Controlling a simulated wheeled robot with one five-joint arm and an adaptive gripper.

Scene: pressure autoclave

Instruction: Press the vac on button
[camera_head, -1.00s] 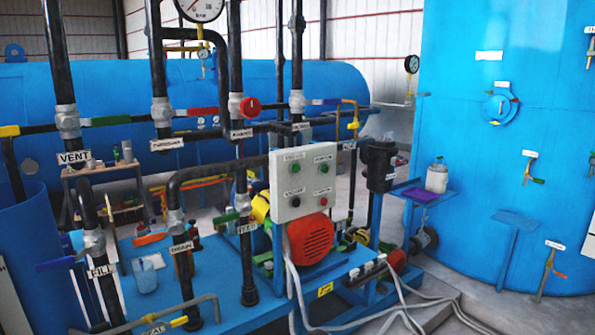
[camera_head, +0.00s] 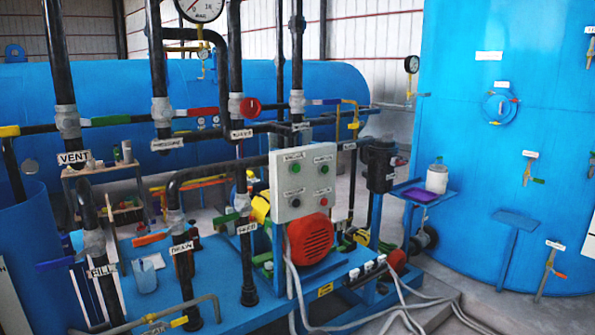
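A light grey control box (camera_head: 303,183) stands at the middle of the view, in front of the dark pipes. It carries buttons in two rows, each with a small label above it. The top row has a green button on the left (camera_head: 296,169) and a green button on the right (camera_head: 324,169). The lower row has a dark button on the left (camera_head: 296,194) and a red button on the right (camera_head: 324,200). The labels are too blurred to read surely, so I cannot tell which is the vac on button. My gripper is not in view.
A red round motor cover (camera_head: 310,239) sits just below the box. Vertical dark pipes (camera_head: 236,80) with coloured valve handles stand to its left. A large blue tank (camera_head: 465,150) stands at right. Grey hoses (camera_head: 400,312) lie along the floor in front.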

